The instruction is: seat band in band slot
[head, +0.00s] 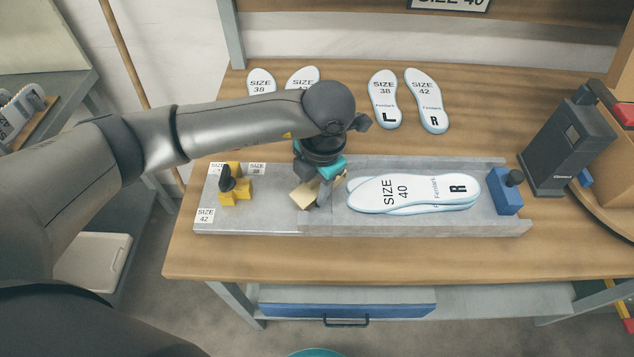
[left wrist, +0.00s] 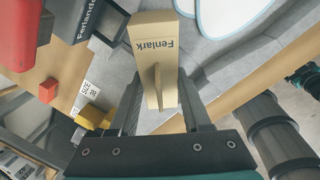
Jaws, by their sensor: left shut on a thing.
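The band (head: 303,195) is a tan piece that reads "Fenlark" in the left wrist view (left wrist: 155,40), with a thin upright fin in its middle. My left gripper (head: 316,200) is shut on it, fingers on both sides, over the middle of the grey fixture (head: 265,215). The band looks tilted in the head view; I cannot tell whether it touches the fixture. Stacked SIZE 40 insoles (head: 410,192), the top one marked R, lie just right of the gripper; their edge shows in the left wrist view (left wrist: 225,15). I cannot make out the band slot.
A yellow clamp (head: 237,190) with a black knob stands at the fixture's left; a blue block (head: 507,198) stands at its right end. Several SIZE 38 and 42 insoles (head: 384,98) lie behind. A dark device (head: 568,150) stands right. The wooden bench front (head: 400,258) is clear.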

